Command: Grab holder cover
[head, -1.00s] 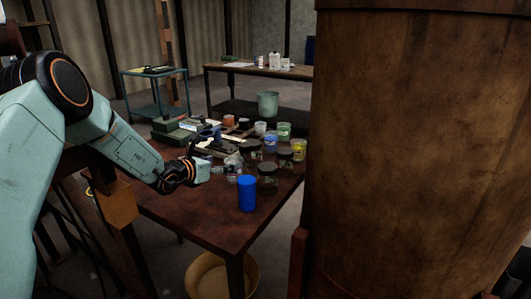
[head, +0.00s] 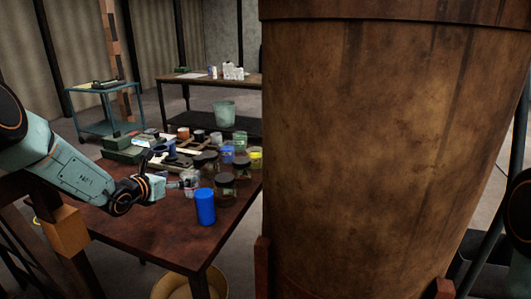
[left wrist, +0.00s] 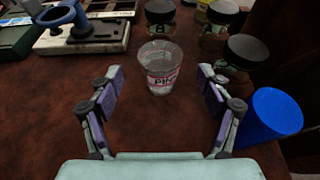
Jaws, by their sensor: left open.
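My left gripper (head: 172,185) is open over the near part of the brown table (head: 165,233). In the left wrist view, a clear cup (left wrist: 161,72) with a pink label stands upright ahead between the spread fingers, not clasped. A plain blue cylinder (head: 205,206) stands close to the right of the gripper; it also shows beside the right finger in the wrist view (left wrist: 270,115). A blue ring-shaped holder (left wrist: 60,14) stands on a pale-topped block at the upper left. I cannot tell which thing is the holder cover. My right gripper is not in view.
Several dark-lidded jars (left wrist: 245,52) stand beyond the cup. Green boxes (head: 124,150) lie at the table's far left. A large rusty vat (head: 385,150) blocks the right side. A yellowish bucket (head: 180,287) sits below the table's front edge.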

